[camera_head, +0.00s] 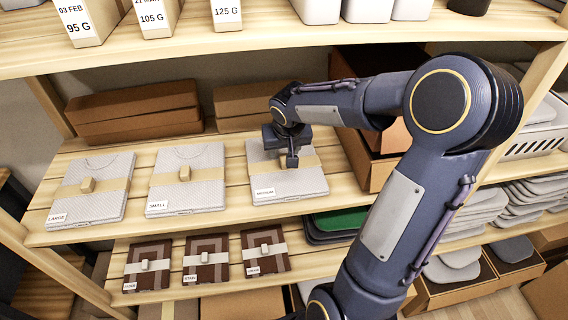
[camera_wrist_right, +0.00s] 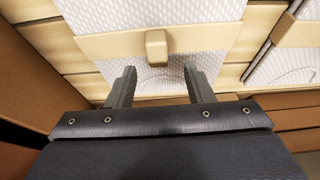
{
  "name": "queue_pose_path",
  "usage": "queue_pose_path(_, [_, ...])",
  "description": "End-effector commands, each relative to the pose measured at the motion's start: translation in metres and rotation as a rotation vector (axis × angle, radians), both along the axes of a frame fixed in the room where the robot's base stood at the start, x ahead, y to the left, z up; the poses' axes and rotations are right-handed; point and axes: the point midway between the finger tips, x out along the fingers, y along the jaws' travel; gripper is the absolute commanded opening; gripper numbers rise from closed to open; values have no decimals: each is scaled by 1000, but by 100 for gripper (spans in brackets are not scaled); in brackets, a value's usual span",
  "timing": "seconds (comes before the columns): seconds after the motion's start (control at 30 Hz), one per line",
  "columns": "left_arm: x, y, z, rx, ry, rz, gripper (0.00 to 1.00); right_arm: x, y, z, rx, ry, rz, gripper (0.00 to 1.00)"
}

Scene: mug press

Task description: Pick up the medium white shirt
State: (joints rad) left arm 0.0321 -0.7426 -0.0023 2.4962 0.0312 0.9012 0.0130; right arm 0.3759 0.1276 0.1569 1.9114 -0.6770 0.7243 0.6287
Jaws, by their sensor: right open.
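The medium white shirt (camera_head: 302,186) lies folded on the middle wooden shelf, with a tan band around it and a label reading MEDIUM at its front. My right gripper (camera_head: 291,160) is over this shirt and hides part of it and its band. In the right wrist view the shirt (camera_wrist_right: 120,14) shows a raised tan tab (camera_wrist_right: 156,47) on its band. My right gripper (camera_wrist_right: 159,72) is open and empty, its two fingers apart, with the tab just ahead of the gap between them. My left gripper is not in view.
The small shirt (camera_head: 206,188) and large shirt (camera_head: 108,203) lie to the left. Brown cardboard boxes (camera_head: 140,112) stand behind. An upper shelf (camera_head: 250,52) overhangs. Small dark banded packets (camera_head: 206,272) lie on the lower shelf. Open boxes stand right of the medium shirt.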

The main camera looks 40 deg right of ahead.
Motion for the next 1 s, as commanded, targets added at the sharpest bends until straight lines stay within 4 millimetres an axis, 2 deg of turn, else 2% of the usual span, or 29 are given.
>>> queue_pose_path(0.1, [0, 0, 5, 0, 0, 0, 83, 3, -4, -18, 1, 5, 1, 47])
queue_pose_path(0.2, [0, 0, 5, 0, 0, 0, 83, 7, -6, -28, 1, 3, 0, 47])
queue_pose_path(0.5, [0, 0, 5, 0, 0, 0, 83, 9, -7, -31, 0, 0, 0, 46])
queue_pose_path(0.83, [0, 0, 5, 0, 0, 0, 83, 9, -7, -31, 0, 0, 0, 3])
queue_pose_path(0.87, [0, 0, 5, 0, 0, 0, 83, 9, -7, -31, 0, 0, 0, 0])
queue_pose_path(1.0, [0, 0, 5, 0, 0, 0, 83, 9, -7, -31, 0, -1, 0, 0])
